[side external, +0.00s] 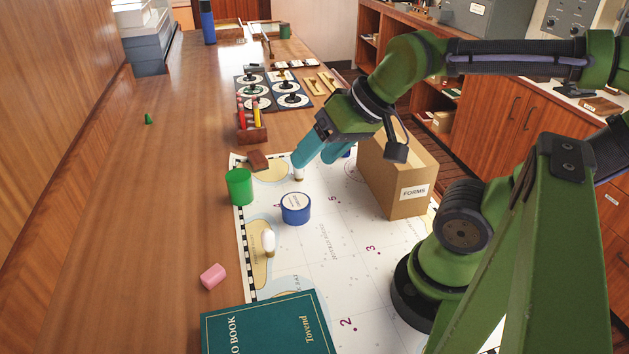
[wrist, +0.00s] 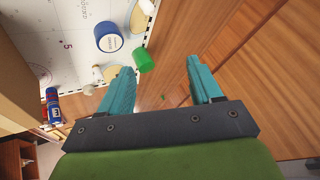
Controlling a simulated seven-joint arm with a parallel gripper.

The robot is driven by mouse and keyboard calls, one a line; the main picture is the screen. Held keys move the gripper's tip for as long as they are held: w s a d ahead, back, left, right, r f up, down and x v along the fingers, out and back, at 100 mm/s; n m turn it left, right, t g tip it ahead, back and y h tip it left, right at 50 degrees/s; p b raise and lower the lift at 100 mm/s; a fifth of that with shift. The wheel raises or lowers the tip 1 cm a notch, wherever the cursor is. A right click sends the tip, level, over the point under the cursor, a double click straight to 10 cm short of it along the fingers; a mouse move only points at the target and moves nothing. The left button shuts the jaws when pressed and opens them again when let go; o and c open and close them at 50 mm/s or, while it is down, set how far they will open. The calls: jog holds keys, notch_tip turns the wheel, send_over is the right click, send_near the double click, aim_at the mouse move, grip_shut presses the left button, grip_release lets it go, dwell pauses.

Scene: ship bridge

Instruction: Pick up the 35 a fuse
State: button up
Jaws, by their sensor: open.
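Two small white bottle-shaped pieces that look like fuses are on the chart; I cannot read a rating on either. One white piece (side external: 268,241) lies near the chart's left edge and shows at the top of the wrist view (wrist: 147,7). The other white piece (side external: 298,175) is just below my fingertips in the side view, and appears left of the fingers in the wrist view (wrist: 97,73). My gripper (side external: 319,160) has teal fingers, apart and empty in the wrist view (wrist: 160,66), above the chart's far part.
A blue round container (side external: 295,209) and green cylinder (side external: 239,187) stand close by. The FORMS box (side external: 395,180) is right of my gripper.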

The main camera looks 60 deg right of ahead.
jog(key=w+d+f+m+g+h, duration=0.1)
jog(key=w+d+f+m+g, duration=0.25)
jog(key=w+d+m, duration=0.7)
jog(key=w+d+f+m+g+h, duration=0.1)
jog(key=w+d+f+m+g, duration=0.45)
jog(key=d+m, duration=0.85)
jog(key=f, duration=0.3)
jog(key=w+a+f+m+t, duration=0.1)
jog(key=f, duration=0.2)
jog(key=a+f+m, duration=0.1)
jog(key=f, duration=0.2)
jog(key=shift+w+a+m+t, duration=0.25)
jog(key=shift+w+t, duration=0.1)
jog(key=shift+t, duration=0.05)
jog(key=shift+w+a+f, duration=0.1)
jog(key=shift+w+f, duration=0.1)
jog(key=shift+f, duration=1.15)
jog(key=shift+w+f, duration=0.2)
jog(key=shift+f, duration=1.1)
jog(key=shift+c, duration=0.3)
jog(key=c, duration=1.1)
